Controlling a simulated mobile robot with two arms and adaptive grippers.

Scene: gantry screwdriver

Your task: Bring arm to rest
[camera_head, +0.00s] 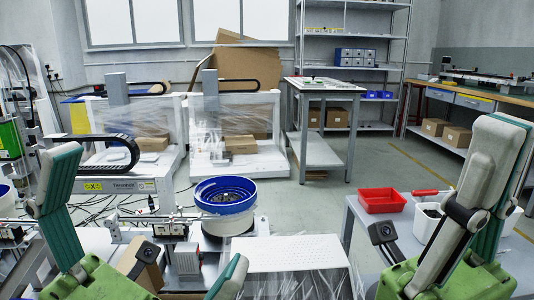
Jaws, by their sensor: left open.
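My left gripper (150,208) is at the lower left, in front of the near bench. It is open, with one teal-padded finger upright at the left and the other low near the bottom centre. No object shows between its fingers. My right gripper (492,150) is at the lower right and points up. Its fingers overlap in this view, so its opening cannot be told. A red-handled screwdriver (426,193) lies by a white bin (424,228) left of the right gripper, partly hidden by it.
A red tray (381,200) stands on the right table. A blue-rimmed bowl feeder (225,197) and a white perforated plate (291,254) are between my grippers. Gantry machines (240,150) stand behind. Open floor (400,160) lies at centre right.

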